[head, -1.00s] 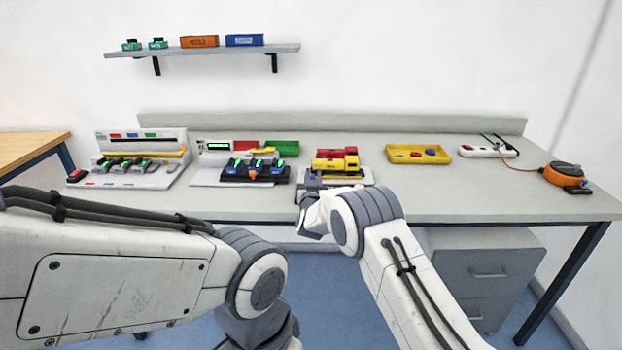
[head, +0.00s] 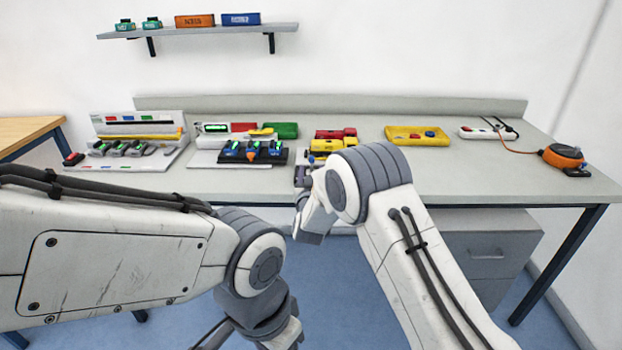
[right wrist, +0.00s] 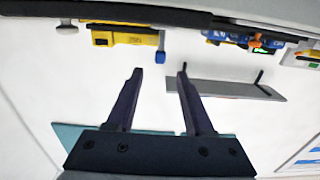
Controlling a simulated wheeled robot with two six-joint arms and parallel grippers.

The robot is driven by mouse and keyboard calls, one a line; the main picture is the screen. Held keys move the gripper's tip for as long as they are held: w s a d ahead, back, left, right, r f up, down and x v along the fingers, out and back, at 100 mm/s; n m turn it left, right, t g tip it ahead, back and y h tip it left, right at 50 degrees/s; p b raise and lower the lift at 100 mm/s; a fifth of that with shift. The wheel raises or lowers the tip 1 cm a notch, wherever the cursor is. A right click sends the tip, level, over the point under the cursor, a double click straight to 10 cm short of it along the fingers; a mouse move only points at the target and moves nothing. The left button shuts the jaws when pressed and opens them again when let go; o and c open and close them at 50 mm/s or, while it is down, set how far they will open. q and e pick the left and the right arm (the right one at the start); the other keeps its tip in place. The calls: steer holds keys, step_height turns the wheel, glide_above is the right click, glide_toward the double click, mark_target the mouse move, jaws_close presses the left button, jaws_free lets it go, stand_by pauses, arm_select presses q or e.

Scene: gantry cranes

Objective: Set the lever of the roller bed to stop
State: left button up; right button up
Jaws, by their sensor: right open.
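I cannot tell for sure which unit is the roller bed. A black unit (head: 240,157) with several blue-and-green parts and an orange piece stands at the middle of the bench. Right of it is a yellow-and-red unit (head: 335,140), partly hidden by my right arm. In the right wrist view, a blue-tipped lever (right wrist: 160,57) stands out beside the yellow body (right wrist: 118,35). My right gripper (right wrist: 160,75) is open and empty, with its fingers apart and the lever seen between and beyond them. In the head view my right wrist is at the bench's front edge. My left gripper's fingers are out of frame.
The bench (head: 470,180) also bears a grey panel unit (head: 135,130) at left, a yellow tray (head: 395,137), a power strip (head: 490,133) and an orange reel (head: 563,155). A wall shelf (head: 195,31) is above. The bench's right front is clear.

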steer(key=shift+s, duration=1.2)
steer(key=s+a+r+n+g+y+p, duration=0.2)
steer(key=s+a+r+g, duration=0.15)
steer(key=s, duration=0.45)
steer(key=s+a+r+n+g+y+p, duration=0.25)
steer(key=s+a+g, duration=0.2)
steer(key=s, duration=0.45)
steer(key=s+d+r+n+g+h+p, duration=0.1)
steer(key=s+d+g, duration=0.2)
steer(key=s, duration=0.7)
steer(key=s+d+n+g+h, duration=0.1)
steer(key=s+d+g, duration=0.2)
steer(key=s+d, duration=0.3)
steer(key=s+d+r+n+g+h+p, duration=0.1)
steer(key=s+d+g, duration=0.3)
steer(key=s, duration=1.1)
steer(key=shift+s+d+r+p, duration=0.2)
steer(key=shift+d+r+p, duration=0.15)
steer(key=shift+d, duration=0.2)
